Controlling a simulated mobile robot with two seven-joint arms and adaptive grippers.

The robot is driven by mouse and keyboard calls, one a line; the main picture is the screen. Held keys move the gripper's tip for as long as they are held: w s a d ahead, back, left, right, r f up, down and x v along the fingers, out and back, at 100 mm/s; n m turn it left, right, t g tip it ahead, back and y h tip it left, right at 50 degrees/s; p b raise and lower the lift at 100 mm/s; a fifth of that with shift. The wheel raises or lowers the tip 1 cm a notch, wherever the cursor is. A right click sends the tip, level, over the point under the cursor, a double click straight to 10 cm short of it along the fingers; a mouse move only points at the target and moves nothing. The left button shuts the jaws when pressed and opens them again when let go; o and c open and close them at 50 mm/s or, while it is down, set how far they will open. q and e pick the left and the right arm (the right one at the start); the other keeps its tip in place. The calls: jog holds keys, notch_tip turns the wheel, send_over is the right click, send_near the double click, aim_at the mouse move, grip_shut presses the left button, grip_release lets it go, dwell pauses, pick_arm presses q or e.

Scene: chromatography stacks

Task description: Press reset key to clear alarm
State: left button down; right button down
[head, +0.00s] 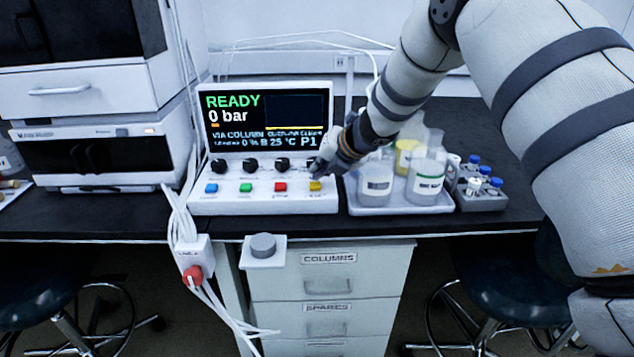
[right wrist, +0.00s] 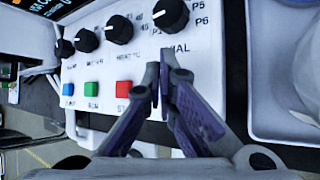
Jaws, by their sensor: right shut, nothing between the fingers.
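The white control panel (head: 262,204) has a screen (head: 268,125) reading READY in green and 0 bar. Its front has a row of blue (head: 211,188), green (head: 245,187), red (head: 280,187) and yellow (head: 315,186) keys. My right gripper (head: 318,170) is shut and empty, its fingertips at or just above the yellow key. I cannot tell if they touch it. In the right wrist view the shut fingertips (right wrist: 163,85) cover the yellow key's place, right of the red key (right wrist: 124,89). Key labels are partly unreadable. My left gripper is not in view.
Black knobs (head: 282,164) stand just behind the keys. A tray (head: 400,208) with bottles and beakers (head: 428,180) is close right of the panel. A vial rack (head: 482,195) stands beyond. A red knob (head: 193,274) and grey button box (head: 263,251) hang below the bench edge.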

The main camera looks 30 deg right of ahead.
aim_at(318, 183)
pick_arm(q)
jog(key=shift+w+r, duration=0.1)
pick_arm(e)
jog(key=shift+r, duration=0.1)
